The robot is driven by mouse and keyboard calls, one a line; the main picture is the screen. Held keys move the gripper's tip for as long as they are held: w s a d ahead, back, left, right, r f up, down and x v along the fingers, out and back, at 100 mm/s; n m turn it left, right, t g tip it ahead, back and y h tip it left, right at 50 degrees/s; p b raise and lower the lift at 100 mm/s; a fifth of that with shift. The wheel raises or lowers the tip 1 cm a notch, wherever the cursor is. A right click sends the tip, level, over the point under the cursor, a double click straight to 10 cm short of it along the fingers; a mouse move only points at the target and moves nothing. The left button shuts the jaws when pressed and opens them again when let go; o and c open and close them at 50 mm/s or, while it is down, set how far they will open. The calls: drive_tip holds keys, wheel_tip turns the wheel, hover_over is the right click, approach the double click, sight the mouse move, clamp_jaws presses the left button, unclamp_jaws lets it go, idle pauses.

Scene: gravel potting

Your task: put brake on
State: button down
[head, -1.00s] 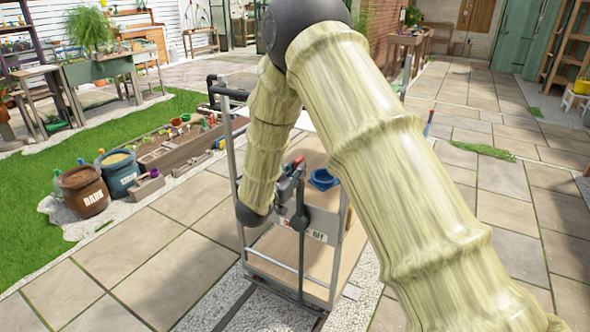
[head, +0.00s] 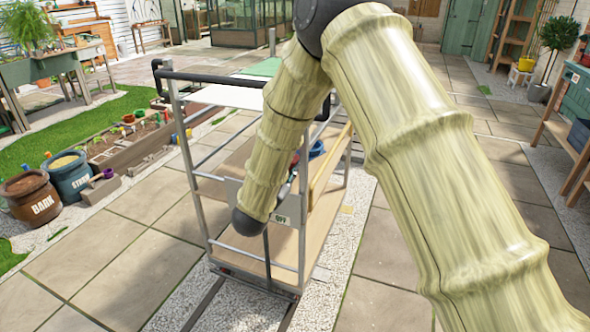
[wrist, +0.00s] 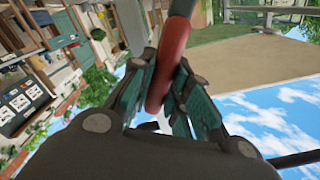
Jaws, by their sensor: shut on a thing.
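The cart (head: 187,150) stands on rails, with a metal frame and wooden shelves. On its near end is a plate reading OFF (head: 281,220); the rest of the plate is hidden behind my forearm. In the wrist view, the red grip of the brake lever (wrist: 174,48) runs between the teal fingers of my gripper (wrist: 163,98), which is shut on it. In the head view, my arm covers most of the gripper and lever, so the lever's angle cannot be told.
A blue item (head: 317,149) rests on the cart's upper shelf. A black push bar (head: 210,76) crosses the cart's top. Bark (head: 33,197) and stone (head: 70,178) pots stand at left by a planter. Paving (head: 105,265) is open around the rails.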

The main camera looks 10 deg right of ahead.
drive_tip(key=shift+d, duration=0.1)
drive_tip(key=c, duration=1.4)
unclamp_jaws()
drive_tip(key=shift+d+f, duration=0.1)
drive_tip(key=shift+d, duration=0.05)
drive_tip(key=shift+o, duration=0.2)
drive_tip(key=shift+s+a, duration=0.15)
drive_tip(key=shift+a, duration=0.05)
drive_tip(key=shift+s+a, duration=0.15)
drive_tip(key=shift+s, duration=0.05)
drive_tip(key=v, duration=1.1)
